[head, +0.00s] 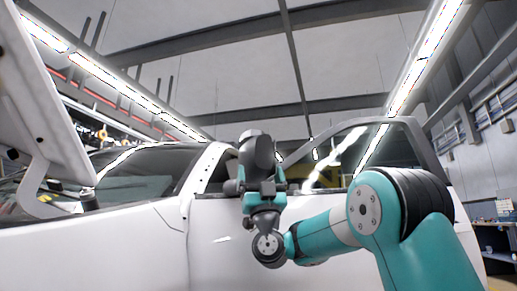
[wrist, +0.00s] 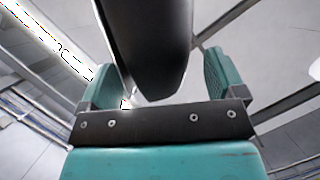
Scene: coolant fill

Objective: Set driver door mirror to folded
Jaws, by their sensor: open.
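The driver door mirror (head: 258,148) is a dark, rounded housing beside the front corner of the white car's side window. In the wrist view the dark mirror (wrist: 152,40) comes down between the two teal fingers. My gripper (head: 260,176) is below and in front of the mirror, pointing up at it. In the wrist view my gripper (wrist: 160,65) is open, with a finger on each side of the housing. A gap shows on the right; contact on the left is unclear. The mirror's mount is hidden, and its fold angle cannot be told.
The white driver door (head: 232,240) is close behind my arm. An open window frame (head: 425,145) stands to the right of the mirror. A raised white panel (head: 40,100) is at the left over the car's front. A workbench (head: 495,235) is at the far right.

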